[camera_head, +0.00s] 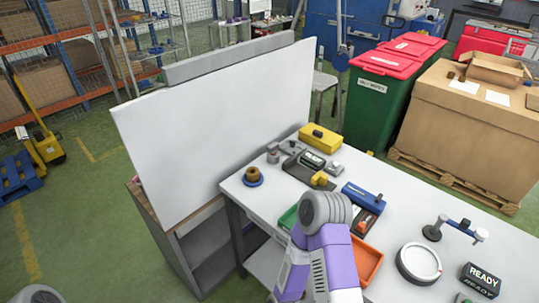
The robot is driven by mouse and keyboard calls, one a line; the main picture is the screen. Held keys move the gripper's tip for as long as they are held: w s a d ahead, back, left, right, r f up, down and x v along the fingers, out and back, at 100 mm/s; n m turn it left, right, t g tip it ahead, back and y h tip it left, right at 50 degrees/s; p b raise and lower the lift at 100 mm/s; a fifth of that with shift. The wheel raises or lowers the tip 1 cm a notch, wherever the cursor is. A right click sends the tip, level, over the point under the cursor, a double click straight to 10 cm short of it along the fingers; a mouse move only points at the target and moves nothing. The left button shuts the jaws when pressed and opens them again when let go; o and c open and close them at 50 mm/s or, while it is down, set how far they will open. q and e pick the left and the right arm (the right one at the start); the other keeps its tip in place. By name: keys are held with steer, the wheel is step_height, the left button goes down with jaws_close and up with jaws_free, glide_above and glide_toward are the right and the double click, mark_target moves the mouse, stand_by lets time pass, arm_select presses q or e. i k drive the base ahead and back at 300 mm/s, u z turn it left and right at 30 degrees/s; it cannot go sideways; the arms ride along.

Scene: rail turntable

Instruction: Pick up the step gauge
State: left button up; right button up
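I cannot tell for sure which item is the step gauge. A long blue device (363,196) lies on the white workbench (460,240), right of a grey-and-black instrument with a display (311,161). A small yellow piece (320,178) sits at that instrument's front edge. A small grey metal piece (334,168) is beside it. A purple and white arm of mine rises from the bottom centre in front of the bench; it covers part of the bench front. Neither gripper is in view.
A yellow case (320,138) and a brass ring on a blue base (253,176) stand toward the back. An orange tray (367,262), a green tray (288,219), a round dial (419,263), a small stand (434,231) and a READY display (480,281) are nearby. A white panel (215,125) borders the left.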

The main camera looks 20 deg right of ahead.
mark_target(272, 148)
steer(key=u, duration=0.55)
steer(key=k, duration=0.65)
steer(key=u, duration=0.8)
steer(key=i, duration=1.2)
steer(key=z, duration=1.05)
steer(key=i, duration=0.8)
steer(key=z, duration=0.85)
